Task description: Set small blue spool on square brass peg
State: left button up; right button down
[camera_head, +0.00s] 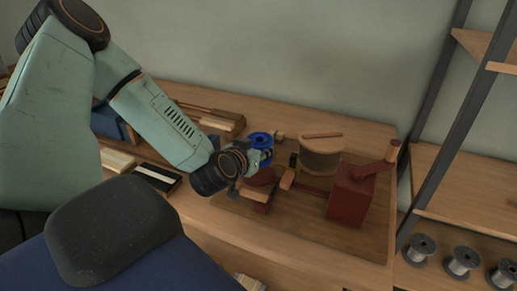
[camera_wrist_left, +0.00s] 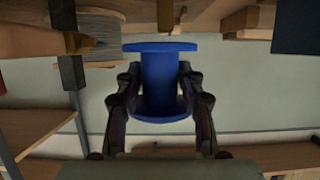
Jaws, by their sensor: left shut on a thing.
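The small blue spool (camera_head: 260,140) is in my left gripper (camera_head: 263,157), above the wooden bench near the red device. In the left wrist view the spool (camera_wrist_left: 160,82) sits between the two fingers of my left gripper (camera_wrist_left: 160,95), which close on its narrow core between the flanges. A small brass-coloured piece (camera_wrist_left: 158,43) shows just beyond the spool's flange in the wrist view. I cannot tell for sure whether it is the square brass peg. The spool appears apart from it. My right gripper is not in view.
A dark red box with a crank (camera_head: 350,195) and a large wound drum (camera_head: 320,160) stand right of the spool. A long wooden tray (camera_head: 215,122) lies behind. A shelf at right holds several grey wire spools (camera_head: 462,262).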

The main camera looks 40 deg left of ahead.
pick_arm(q)
jog(key=shift+a+f+b, duration=0.1)
jog(key=shift+f+b, duration=0.2)
jog(key=shift+f, duration=0.2)
jog(key=shift+f+b, duration=0.4)
jog(key=shift+f, duration=0.45)
jog(key=shift+w+f+b, duration=0.1)
jog(key=shift+f+b, duration=0.25)
jog(key=shift+b, duration=0.1)
jog(key=shift+r, duration=0.15)
jog(key=shift+a+p, duration=0.15)
jog(key=shift+p, duration=0.35)
jog(key=shift+f+b, duration=0.65)
jog(key=shift+f, duration=0.35)
jog(key=o, duration=1.3)
